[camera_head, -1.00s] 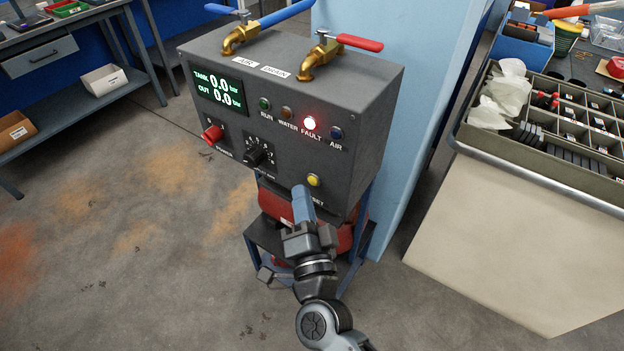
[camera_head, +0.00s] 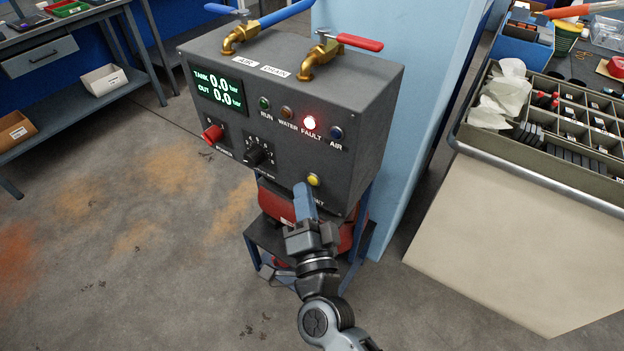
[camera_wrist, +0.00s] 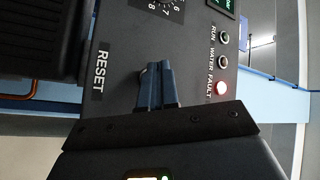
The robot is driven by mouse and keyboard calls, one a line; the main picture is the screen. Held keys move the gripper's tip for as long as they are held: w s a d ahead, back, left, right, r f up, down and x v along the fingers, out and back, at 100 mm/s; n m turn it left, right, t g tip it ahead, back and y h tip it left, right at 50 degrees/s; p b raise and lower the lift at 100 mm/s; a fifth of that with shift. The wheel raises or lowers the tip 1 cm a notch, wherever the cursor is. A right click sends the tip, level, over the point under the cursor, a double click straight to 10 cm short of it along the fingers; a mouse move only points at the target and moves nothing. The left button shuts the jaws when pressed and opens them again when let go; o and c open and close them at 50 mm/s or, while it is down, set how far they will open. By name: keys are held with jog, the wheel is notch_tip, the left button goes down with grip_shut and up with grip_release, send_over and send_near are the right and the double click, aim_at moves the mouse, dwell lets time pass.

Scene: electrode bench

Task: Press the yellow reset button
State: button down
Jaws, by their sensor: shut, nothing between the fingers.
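The yellow reset button (camera_head: 313,180) sits low on the right of the dark control box's front panel (camera_head: 285,165). My gripper (camera_head: 302,188) is shut and empty, its blue fingers pointing at the panel just left of and below the button in the head view. I cannot tell whether the fingertips touch anything. In the wrist view the shut fingers (camera_wrist: 157,75) point at the panel beside the RESET label (camera_wrist: 101,72). The button does not show there, perhaps hidden behind the fingers. The red FAULT lamp (camera_head: 309,123) is lit, and also shows in the wrist view (camera_wrist: 220,88).
The box carries a display reading 0.0 (camera_head: 220,91), a red knob (camera_head: 212,133), a black dial (camera_head: 259,154) and two brass taps (camera_head: 322,58) on top. A blue panel (camera_head: 385,190) stands behind. A bench with a parts tray (camera_head: 550,170) is right.

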jog(key=shift+w+d, duration=0.35)
jog(key=shift+w, duration=0.1)
dwell(1.0)
jog(key=shift+s+a+p, duration=0.35)
jog(key=shift+s+a, duration=0.1)
jog(key=shift+s, duration=0.2)
jog(key=shift+a, duration=0.1)
jog(key=shift+s+a+p, duration=0.55)
jog(key=shift+s+a, duration=0.2)
jog(key=shift+s, duration=0.25)
jog(key=shift+s+a+p, duration=0.55)
jog(key=shift+s+a, duration=0.15)
jog(key=shift+s, duration=0.25)
